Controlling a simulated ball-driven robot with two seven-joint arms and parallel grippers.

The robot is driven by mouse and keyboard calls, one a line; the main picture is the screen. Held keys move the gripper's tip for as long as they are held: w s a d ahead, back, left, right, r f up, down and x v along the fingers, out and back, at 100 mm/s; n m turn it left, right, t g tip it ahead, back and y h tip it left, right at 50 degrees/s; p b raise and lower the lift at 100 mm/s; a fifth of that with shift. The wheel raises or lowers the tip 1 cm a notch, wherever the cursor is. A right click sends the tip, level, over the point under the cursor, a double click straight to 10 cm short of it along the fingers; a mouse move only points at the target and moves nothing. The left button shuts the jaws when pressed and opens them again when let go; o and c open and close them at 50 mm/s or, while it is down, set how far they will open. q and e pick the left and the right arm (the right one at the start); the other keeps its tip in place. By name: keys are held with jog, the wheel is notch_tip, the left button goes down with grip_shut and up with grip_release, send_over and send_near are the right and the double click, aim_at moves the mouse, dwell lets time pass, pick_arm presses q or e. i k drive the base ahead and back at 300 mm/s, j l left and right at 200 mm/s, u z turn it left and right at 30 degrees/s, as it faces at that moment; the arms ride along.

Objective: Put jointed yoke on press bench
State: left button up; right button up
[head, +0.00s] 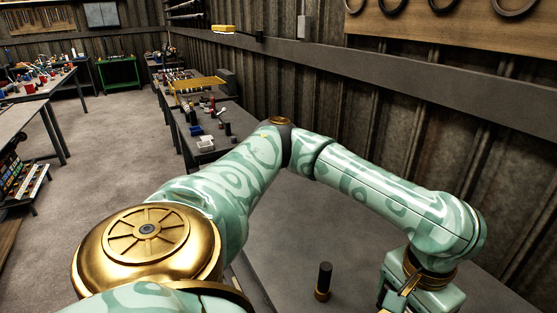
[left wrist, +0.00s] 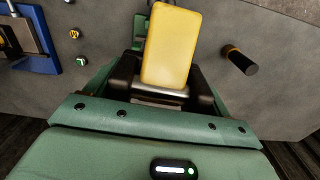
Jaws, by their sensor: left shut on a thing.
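My left arm reaches across the head view and bends down to my left gripper (head: 398,298), low at the right over a grey bench top (head: 300,220). The left wrist view shows this gripper (left wrist: 162,92) up close, with a yellow block-like part (left wrist: 170,48) in front. My right gripper is not in view.
Benches with loose parts (head: 205,140) run along the corrugated wall (head: 340,90). Open floor (head: 100,140) lies at left. The bench around the cylinder is bare.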

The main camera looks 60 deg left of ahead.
aim_at(274, 230)
jog(key=j+u, duration=0.25)
jog(key=j, duration=1.9)
